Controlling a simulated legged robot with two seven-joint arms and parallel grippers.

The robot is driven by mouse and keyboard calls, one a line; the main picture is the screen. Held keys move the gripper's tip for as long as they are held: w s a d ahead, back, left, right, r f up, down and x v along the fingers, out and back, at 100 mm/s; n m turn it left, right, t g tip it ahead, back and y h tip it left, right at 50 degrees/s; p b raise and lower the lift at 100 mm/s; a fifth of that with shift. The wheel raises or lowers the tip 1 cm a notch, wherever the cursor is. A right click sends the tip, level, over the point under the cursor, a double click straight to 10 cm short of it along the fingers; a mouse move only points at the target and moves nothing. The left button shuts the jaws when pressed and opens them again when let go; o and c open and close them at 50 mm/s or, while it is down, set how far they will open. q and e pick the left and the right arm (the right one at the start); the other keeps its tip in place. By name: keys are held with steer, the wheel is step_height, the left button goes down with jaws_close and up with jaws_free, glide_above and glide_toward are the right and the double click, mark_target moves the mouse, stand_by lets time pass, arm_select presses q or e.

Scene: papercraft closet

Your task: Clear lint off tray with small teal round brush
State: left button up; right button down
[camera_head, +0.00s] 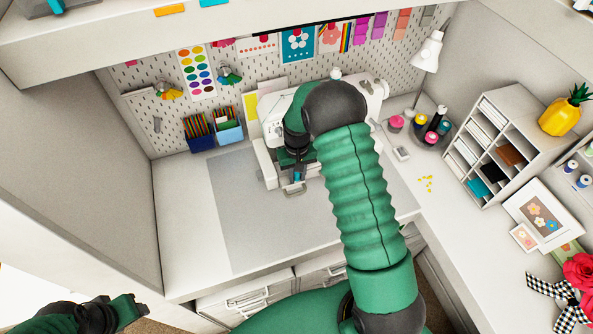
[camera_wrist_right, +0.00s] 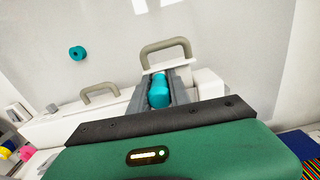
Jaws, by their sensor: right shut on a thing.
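In the head view my right gripper (camera_head: 294,184) is over the grey mat, at the front of the white machine. In the right wrist view its fingers (camera_wrist_right: 158,90) are shut on a small teal round-bodied thing, the brush (camera_wrist_right: 158,94). A white piece with a beige arched handle (camera_wrist_right: 165,50) is right beyond the fingertips. I cannot tell whether it is the tray or whether they touch. No lint can be made out. My left gripper (camera_head: 125,308) is low at the left edge, away from the desk; its jaws are unclear.
The white machine (camera_head: 370,90) stands behind and partly hidden by my right arm. The grey mat (camera_head: 240,220) is bare at left. Another teal round thing (camera_wrist_right: 76,53) shows in the wrist view.

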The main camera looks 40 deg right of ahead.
steer(key=shift+s+d, duration=0.25)
steer(key=shift+d, duration=0.5)
step_height(320, 180, up, 6)
steer(key=p, duration=0.4)
steer(key=shift+a+f, duration=0.1)
steer(key=shift+a, duration=0.05)
step_height(320, 180, up, 3)
steer(key=shift+r+p, duration=0.1)
steer(key=shift+p, duration=1.05)
